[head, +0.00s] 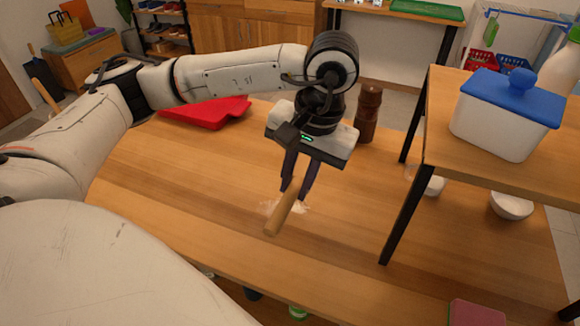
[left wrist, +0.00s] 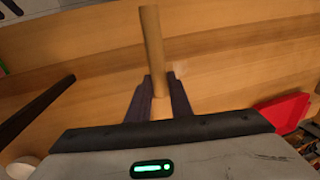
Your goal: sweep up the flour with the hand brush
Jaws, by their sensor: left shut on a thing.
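The hand brush shows as a pale wooden handle (head: 281,215). My left gripper (head: 296,190) points down and is shut on it, low over the table. The handle slants toward the front of the table; it also shows between the fingers in the left wrist view (left wrist: 152,45). The bristles cannot be made out. The flour (head: 268,207) is a thin whitish patch on the table at and beside the fingertips, partly hidden by the brush and fingers. I cannot tell whether the brush touches the table. My right gripper is not in view.
A red tray-like thing (head: 208,112) lies at the back left of the wooden table (head: 180,190). A dark brown mill (head: 369,114) stands behind the gripper. A black-legged shelf (head: 440,140) at the right bears a white box with a blue lid (head: 500,125). The table's front middle is clear.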

